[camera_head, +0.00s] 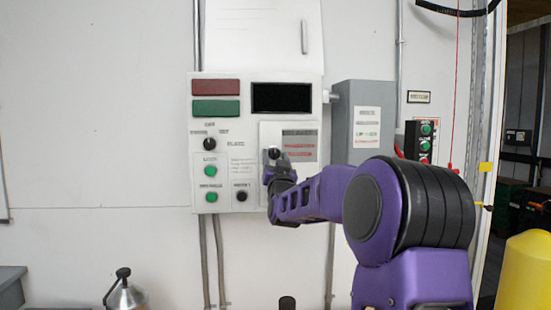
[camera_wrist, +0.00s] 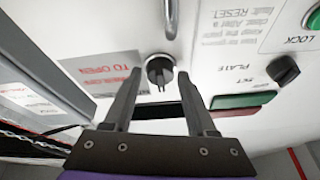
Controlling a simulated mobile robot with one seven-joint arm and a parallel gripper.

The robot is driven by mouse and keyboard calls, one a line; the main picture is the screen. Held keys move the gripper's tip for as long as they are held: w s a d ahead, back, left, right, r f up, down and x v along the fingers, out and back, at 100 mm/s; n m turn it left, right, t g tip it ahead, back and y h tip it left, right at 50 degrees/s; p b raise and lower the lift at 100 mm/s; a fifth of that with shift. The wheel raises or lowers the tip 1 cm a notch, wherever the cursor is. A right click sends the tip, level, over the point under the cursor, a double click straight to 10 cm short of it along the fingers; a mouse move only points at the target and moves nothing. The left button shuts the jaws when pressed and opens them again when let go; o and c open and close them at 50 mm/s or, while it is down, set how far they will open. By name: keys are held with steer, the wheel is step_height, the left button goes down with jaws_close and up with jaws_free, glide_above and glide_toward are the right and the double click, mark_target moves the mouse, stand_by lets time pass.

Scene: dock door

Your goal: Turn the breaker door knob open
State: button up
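The breaker door (camera_head: 310,168) is a small light panel at the lower right of the control box, and it looks shut. Its round dark knob (camera_head: 274,152) is at its left part, partly hidden by my gripper (camera_head: 276,165). In the wrist view, which looks upside down, the black knob (camera_wrist: 160,70) sits between and just ahead of the two fingertips of my gripper (camera_wrist: 159,77). The fingers are open, with a visible gap on each side of the knob. A "TO OPEN" label (camera_wrist: 112,72) is on the door beside it.
The control box has a black selector switch (camera_head: 209,144), a red plate (camera_head: 215,87), a green plate (camera_head: 215,107) and a dark screen (camera_head: 281,97). A grey box (camera_head: 366,110) stands close to its right. A yellow post (camera_head: 525,270) is at far right.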

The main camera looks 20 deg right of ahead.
jaws_close()
